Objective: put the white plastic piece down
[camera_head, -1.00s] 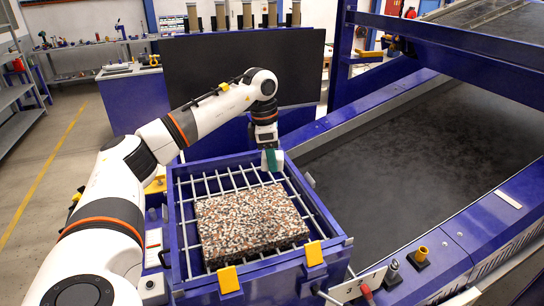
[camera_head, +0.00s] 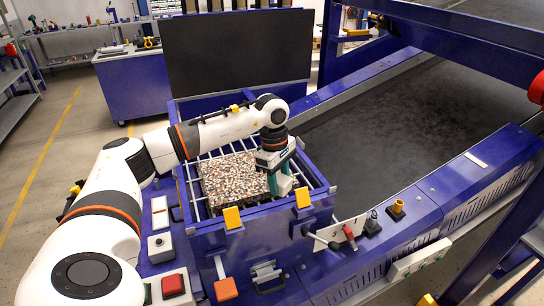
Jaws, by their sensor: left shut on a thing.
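My left gripper (camera_head: 276,182) points down over the right part of a blue box with a bar grating (camera_head: 317,178). Its green fingers are shut on a white plastic piece (camera_head: 286,184), which shows just at the fingertips. The piece is low, close to the grating and beside the right edge of a speckled brown-and-white slab (camera_head: 230,180). I cannot tell whether the piece touches the grating or slab. My right gripper is not in view.
A dark conveyor belt (camera_head: 400,130) runs to the right of the box within blue side rails. A black panel (camera_head: 240,55) stands behind. Yellow clips (camera_head: 232,217) sit on the box's front edge. A red button (camera_head: 173,284) and knobs (camera_head: 397,209) are nearby.

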